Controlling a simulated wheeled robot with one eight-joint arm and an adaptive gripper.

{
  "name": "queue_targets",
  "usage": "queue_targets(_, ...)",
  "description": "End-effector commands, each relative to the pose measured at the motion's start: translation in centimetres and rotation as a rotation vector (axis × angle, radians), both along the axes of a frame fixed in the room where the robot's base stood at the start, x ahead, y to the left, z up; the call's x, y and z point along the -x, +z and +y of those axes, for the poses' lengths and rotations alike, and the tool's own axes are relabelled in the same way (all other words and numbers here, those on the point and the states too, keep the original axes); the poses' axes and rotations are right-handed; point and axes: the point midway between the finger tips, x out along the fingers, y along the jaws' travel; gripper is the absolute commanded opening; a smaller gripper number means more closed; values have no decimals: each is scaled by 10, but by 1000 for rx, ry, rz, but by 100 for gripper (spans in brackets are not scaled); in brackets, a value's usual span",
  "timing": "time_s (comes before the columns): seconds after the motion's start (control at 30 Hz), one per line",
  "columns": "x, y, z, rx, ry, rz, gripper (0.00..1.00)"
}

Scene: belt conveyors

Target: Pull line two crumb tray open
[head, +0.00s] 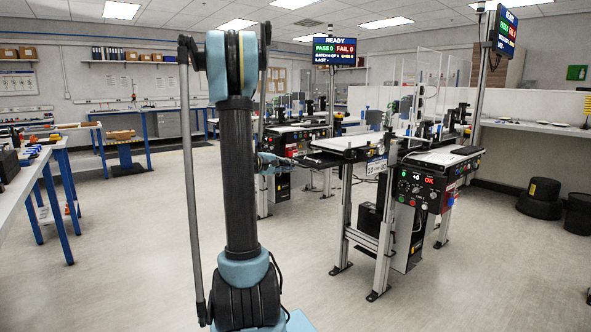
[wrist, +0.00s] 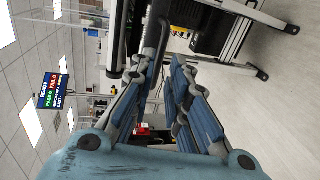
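My gripper (wrist: 160,68) shows in the wrist view with its two blue-padded fingers apart. A dark bar lies at or between the fingertips; I cannot tell whether they touch it. In the head view, my gripper (head: 284,163) is partly hidden behind my arm column, at the left end of the nearer conveyor (head: 350,143). A dark flat tray-like part (head: 318,160) sticks out at that end, close to the fingertips. It may be the crumb tray. The label on the conveyor's side is too small to read.
The conveyor's metal legs (head: 384,240) stand on open floor. A second conveyor (head: 290,130) lies behind. A blue-legged bench (head: 45,185) is at left. Black bins (head: 541,197) stand at right.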

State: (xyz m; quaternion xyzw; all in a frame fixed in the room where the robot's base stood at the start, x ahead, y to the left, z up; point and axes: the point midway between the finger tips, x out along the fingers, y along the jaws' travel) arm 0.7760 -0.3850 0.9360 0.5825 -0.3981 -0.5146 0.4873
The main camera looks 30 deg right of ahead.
Motion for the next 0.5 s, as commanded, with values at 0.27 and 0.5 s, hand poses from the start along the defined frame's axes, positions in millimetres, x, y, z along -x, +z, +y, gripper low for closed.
queue_targets(0.27,6,9,43,0,3,0,15)
queue_targets(0.5,8,12,58,0,1,1,15)
